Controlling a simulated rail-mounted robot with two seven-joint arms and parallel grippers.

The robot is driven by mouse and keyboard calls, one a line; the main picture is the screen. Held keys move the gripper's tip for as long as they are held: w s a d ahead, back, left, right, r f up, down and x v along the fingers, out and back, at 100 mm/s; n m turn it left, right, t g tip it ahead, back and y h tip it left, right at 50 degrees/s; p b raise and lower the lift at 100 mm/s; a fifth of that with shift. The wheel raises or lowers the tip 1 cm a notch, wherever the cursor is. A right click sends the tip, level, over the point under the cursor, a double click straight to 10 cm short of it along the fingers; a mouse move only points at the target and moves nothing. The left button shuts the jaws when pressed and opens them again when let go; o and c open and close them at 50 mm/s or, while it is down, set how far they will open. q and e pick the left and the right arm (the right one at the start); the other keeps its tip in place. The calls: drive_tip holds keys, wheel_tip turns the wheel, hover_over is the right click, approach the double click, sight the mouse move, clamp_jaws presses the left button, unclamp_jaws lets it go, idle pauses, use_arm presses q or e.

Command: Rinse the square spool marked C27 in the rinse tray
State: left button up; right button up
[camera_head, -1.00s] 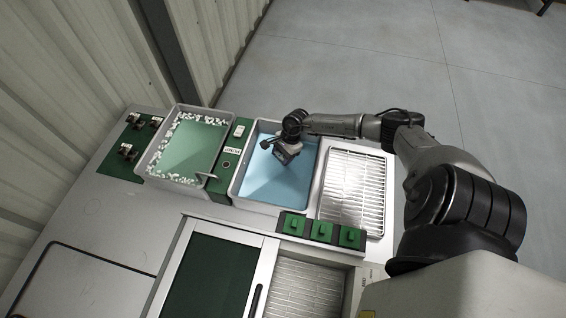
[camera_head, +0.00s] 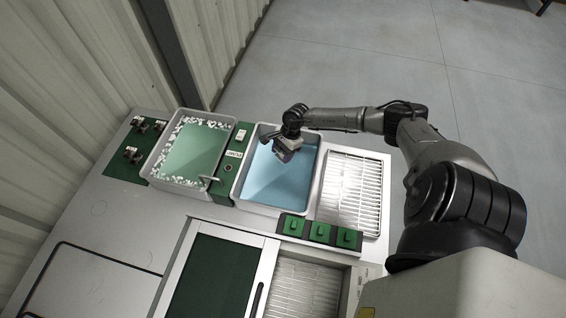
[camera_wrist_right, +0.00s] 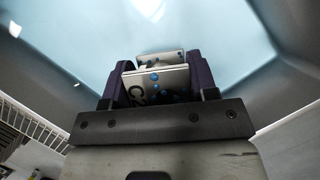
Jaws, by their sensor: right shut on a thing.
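The rinse tray (camera_head: 262,192) is a grey-rimmed tray with light blue liquid, in the middle of the bench. In the right wrist view my right gripper (camera_wrist_right: 160,85) is shut on a pale square spool (camera_wrist_right: 150,82). Dark lettering beginning with C shows on the spool, partly cut off, with blue spots beside it. Blue liquid shows beyond the spool; I cannot tell whether the spool touches it. My left gripper is not in view.
A tray with green liquid and white foam (camera_head: 194,150) stands to the left. A wire drain rack (camera_head: 350,195) lies to the right of the rinse tray. A green block with several raised pieces (camera_head: 320,232) sits in front. A corrugated wall is at the left.

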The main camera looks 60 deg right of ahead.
sight(279, 152)
drive_tip(key=shift+r+p, duration=1.8)
drive_tip(key=shift+r, duration=0.95)
drive_tip(key=shift+r+p, duration=0.3)
drive_tip(key=shift+r, duration=0.2)
drive_tip(key=shift+r, duration=0.1)
drive_tip(key=shift+r+p, duration=0.65)
drive_tip(key=shift+r, duration=0.25)
wheel_tip(279, 152, up, 2)
drive_tip(key=shift+p, duration=0.6)
